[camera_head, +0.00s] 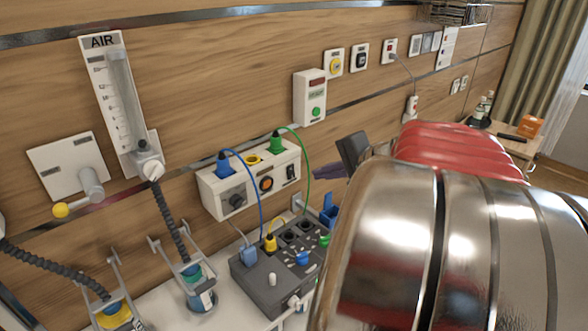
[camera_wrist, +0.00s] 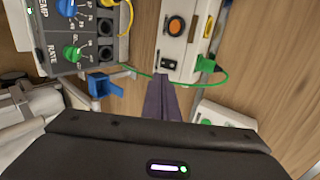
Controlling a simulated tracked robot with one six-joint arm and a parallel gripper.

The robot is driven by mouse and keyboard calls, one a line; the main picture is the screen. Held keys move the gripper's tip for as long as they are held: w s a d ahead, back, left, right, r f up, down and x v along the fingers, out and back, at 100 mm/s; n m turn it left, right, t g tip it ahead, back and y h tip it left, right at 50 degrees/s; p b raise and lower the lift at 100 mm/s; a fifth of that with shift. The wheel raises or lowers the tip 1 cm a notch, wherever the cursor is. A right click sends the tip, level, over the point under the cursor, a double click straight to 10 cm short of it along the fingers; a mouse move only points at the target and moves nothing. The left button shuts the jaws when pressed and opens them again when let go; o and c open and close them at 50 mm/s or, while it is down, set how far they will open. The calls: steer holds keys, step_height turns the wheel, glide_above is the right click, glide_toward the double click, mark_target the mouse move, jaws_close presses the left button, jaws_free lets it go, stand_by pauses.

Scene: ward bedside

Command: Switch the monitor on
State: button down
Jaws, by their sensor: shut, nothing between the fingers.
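No screen-type monitor can be made out, and I cannot tell which unit is the monitor. In the wrist view, the orange button (camera_wrist: 176,26) and rocker switch (camera_wrist: 167,63) face me. My gripper (camera_head: 318,172) is shut and empty, just right of the rocker switch. In the wrist view, its dark purple fingertips (camera_wrist: 161,79) are just below the switch; contact cannot be told.
A grey control box (camera_head: 265,276) with TEMP and RATE knobs stands below the unit. A smaller white wall box (camera_head: 309,98) with a green button is above right. Blue and green cables hang near my gripper. My metal arm covers the right foreground.

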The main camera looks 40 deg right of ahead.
steer(key=v, duration=0.4)
steer(key=shift+s+r, duration=0.25)
steer(key=shift+s, duration=0.05)
steer(key=shift+s+f, duration=0.2)
steer(key=shift+f, duration=0.45)
steer(key=shift+w+f, duration=0.1)
steer(key=shift+w, duration=0.05)
glide_toward(292, 176)
steer(key=f+x, duration=0.1)
steer(key=x, duration=0.4)
steer(key=shift+w+r, duration=0.15)
steer(key=shift+w, duration=0.25)
